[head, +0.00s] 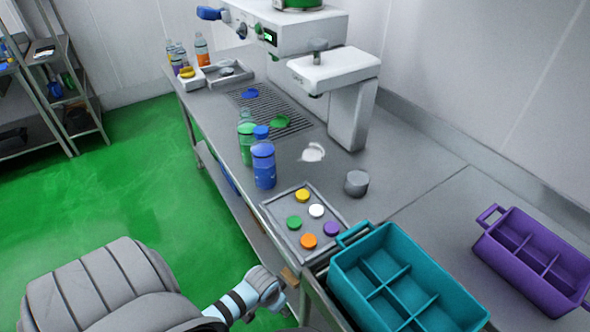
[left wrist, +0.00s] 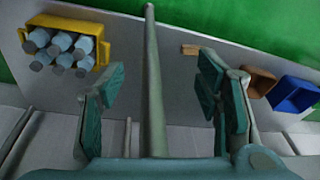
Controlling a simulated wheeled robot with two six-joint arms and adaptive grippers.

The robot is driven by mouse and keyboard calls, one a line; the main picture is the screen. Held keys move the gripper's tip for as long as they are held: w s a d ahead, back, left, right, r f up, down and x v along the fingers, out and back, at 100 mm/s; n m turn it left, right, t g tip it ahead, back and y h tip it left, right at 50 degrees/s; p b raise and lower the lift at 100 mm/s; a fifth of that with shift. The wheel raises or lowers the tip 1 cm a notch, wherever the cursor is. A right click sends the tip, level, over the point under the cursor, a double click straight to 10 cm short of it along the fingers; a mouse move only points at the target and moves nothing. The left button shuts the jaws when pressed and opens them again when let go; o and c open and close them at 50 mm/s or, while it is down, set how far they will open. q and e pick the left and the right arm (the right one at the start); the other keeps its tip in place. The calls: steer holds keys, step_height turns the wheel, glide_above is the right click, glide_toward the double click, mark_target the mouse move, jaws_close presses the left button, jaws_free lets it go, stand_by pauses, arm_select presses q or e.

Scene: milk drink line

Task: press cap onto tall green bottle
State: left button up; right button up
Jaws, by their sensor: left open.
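A green bottle (head: 246,129) stands upright on the steel counter in the head view, partly hidden by a blue bottle (head: 264,168) in front of it. I cannot tell whether its top bears a cap. A grey tray (head: 271,214) nearby holds a green cap (head: 294,222) and yellow, white, orange and purple caps. My left gripper (left wrist: 160,82) is open and empty in the left wrist view, above a lower shelf and away from the bottle. In the head view, my left arm comes in low at the left, below the counter edge. My right gripper is out of view.
A grey press (head: 349,100) stands behind the bottles. A grey cylinder (head: 356,183) sits right of the cap tray. Teal (head: 372,243) and purple (head: 549,296) divided crates stand at right. The left wrist view shows a yellow crate (left wrist: 72,24) and a blue box (left wrist: 297,94).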

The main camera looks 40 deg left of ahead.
arm_select(q)
steer(key=w+d+r+m+p, duration=0.1)
steer(key=w+r+p, duration=0.1)
steer(key=r, duration=0.9)
steer(key=w+r+m+p, duration=0.1)
steer(key=w+r+p, duration=0.15)
steer(key=r, duration=0.85)
steer(key=n, duration=0.1)
glide_toward(294, 222)
steer(key=f+b, duration=0.1)
steer(key=w+a+f+h+b, duration=0.1)
steer(key=shift+a+f+g, duration=0.1)
steer(key=shift+f+g, duration=0.25)
steer(key=shift+g, duration=0.05)
steer(key=shift+f, duration=0.25)
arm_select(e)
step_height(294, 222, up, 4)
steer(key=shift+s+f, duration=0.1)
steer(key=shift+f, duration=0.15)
arm_select(q)
steer(key=shift+f, duration=0.1)
steer(key=f, duration=0.3)
steer(key=w+f+b, duration=0.1)
steer(key=f, duration=0.1)
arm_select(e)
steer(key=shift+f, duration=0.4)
arm_select(q)
steer(key=shift+s, duration=0.1)
steer(key=shift+c, duration=0.6)
steer(key=c, duration=0.7)
